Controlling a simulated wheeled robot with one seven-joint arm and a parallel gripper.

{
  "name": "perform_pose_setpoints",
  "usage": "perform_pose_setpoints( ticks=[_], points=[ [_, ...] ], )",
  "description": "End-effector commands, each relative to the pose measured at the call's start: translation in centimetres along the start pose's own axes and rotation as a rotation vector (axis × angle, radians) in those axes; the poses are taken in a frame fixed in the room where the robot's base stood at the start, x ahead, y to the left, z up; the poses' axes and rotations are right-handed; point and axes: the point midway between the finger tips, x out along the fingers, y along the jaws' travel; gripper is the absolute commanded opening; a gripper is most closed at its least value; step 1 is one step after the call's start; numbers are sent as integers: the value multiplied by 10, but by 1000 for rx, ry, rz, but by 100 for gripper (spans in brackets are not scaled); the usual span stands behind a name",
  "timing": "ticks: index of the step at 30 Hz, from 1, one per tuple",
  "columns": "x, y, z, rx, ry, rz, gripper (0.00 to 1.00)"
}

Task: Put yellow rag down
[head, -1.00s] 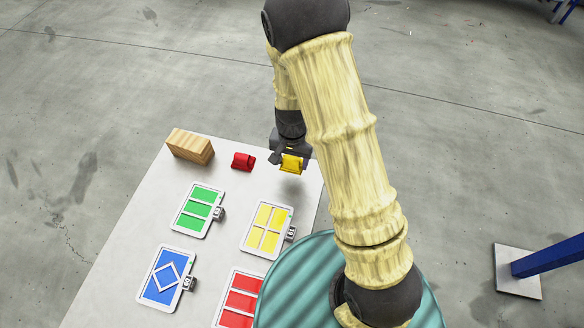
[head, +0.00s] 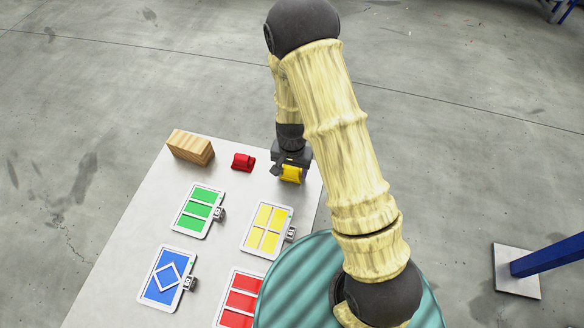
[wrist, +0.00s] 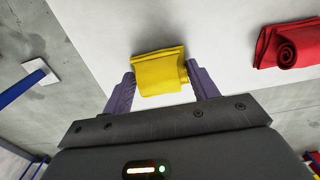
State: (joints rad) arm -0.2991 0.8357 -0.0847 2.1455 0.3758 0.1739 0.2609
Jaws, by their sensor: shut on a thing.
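The yellow rag (head: 291,174) is a small rolled cloth near the far right corner of the white table (head: 126,225). My gripper (head: 287,168) is over it, pointing down. In the wrist view the yellow rag (wrist: 160,72) lies between the two purple-grey fingers of my gripper (wrist: 158,88), which are shut on it. The rag is at or just above the table top; I cannot tell whether it touches.
A rolled red rag (head: 243,161) lies left of the yellow one; it also shows in the wrist view (wrist: 288,46). A wooden block (head: 190,147) stands at the far left corner. Green (head: 199,210), yellow (head: 267,227), blue (head: 166,275) and red (head: 239,299) panels lie nearer.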

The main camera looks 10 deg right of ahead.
Motion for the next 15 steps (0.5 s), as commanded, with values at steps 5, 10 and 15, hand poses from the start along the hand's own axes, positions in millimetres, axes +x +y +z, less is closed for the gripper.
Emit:
perform_pose_setpoints(
  ticks=[5, 10, 15],
  points=[
    [4, 0, 0, 0, -1, 0, 30],
    [3, 0, 0, 0, 0, 0, 81],
    [3, 0, 0, 0, 0, 0, 81]
  ],
)
